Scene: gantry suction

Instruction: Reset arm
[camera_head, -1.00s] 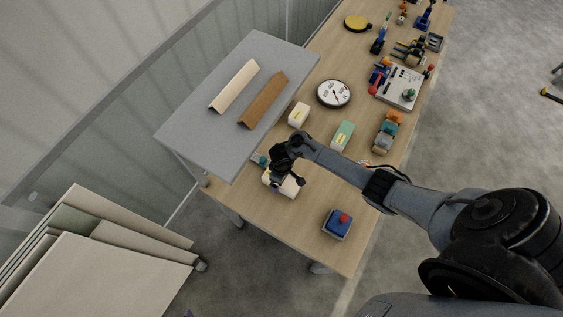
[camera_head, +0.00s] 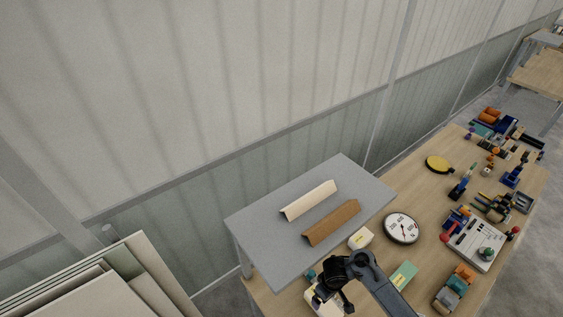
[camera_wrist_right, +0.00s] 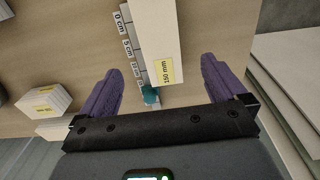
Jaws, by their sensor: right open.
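My right arm comes in from the bottom of the head view. Its dark gripper (camera_head: 335,285) is over the near end of the wooden table. In the right wrist view the gripper (camera_wrist_right: 163,85) is open, with its two purple fingers apart. A long white block with a yellow "150 mm" label (camera_wrist_right: 155,35) lies between and ahead of the fingers, with gaps on both sides. A ruler strip marked in cm (camera_wrist_right: 133,45) runs along the block's left side. A small teal piece (camera_wrist_right: 150,95) is at the strip's end. My left gripper is not in view.
A grey raised shelf (camera_head: 270,235) beside the gripper carries a cream (camera_head: 308,200) and a brown angled bar (camera_head: 331,222). A round dial (camera_head: 402,228), a green block (camera_head: 403,275) and a toy truck (camera_head: 455,287) stand on the table. Stacked panels (camera_head: 90,295) are at lower left.

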